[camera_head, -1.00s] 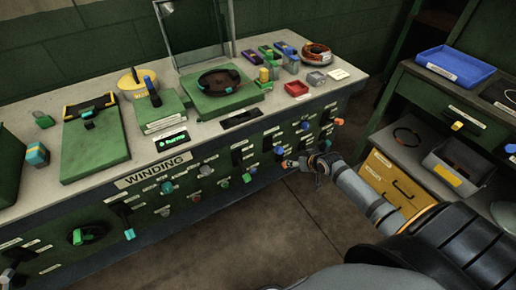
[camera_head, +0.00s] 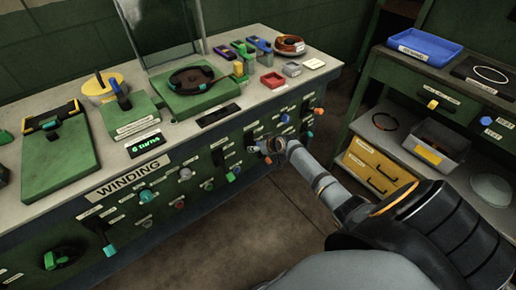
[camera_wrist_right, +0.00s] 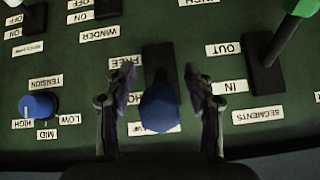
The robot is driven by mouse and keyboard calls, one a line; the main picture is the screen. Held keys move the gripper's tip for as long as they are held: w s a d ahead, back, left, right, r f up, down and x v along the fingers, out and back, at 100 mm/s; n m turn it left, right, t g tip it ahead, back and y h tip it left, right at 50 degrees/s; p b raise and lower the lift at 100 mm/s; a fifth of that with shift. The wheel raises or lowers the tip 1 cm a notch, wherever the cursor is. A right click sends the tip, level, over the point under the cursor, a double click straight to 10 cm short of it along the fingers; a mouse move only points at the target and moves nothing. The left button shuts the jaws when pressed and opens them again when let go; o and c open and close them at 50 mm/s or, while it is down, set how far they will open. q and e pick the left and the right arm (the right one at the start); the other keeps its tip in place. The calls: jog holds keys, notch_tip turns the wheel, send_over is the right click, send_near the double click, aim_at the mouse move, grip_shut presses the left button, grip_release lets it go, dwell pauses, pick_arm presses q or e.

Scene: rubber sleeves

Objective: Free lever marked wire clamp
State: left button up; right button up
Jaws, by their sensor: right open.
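The blue-knobbed lever (camera_wrist_right: 160,108) stands in a dark slot (camera_wrist_right: 158,62) on the green panel in the right wrist view. A FREE label (camera_wrist_right: 124,72) is beside the slot's upper end, and the knob is at the lower end. A label (camera_wrist_right: 142,129) under the knob is mostly covered, so its words cannot be read. My right gripper (camera_wrist_right: 158,96) is open, with one finger on each side of the knob and visible gaps to it. In the head view my right gripper (camera_head: 267,150) is at the panel's front. My left gripper is not in view.
A blue TENSION knob (camera_wrist_right: 40,106) is left of the lever in the wrist view. A green-handled SEGMENTS lever (camera_wrist_right: 283,48) is to the right. The bench top (camera_head: 220,130) holds several tools above the panel. A drawer cabinet (camera_head: 440,100) stands right; floor lies between.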

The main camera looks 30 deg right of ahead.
jog(key=shift+c, duration=0.4)
grip_shut()
jog(key=shift+f, duration=0.1)
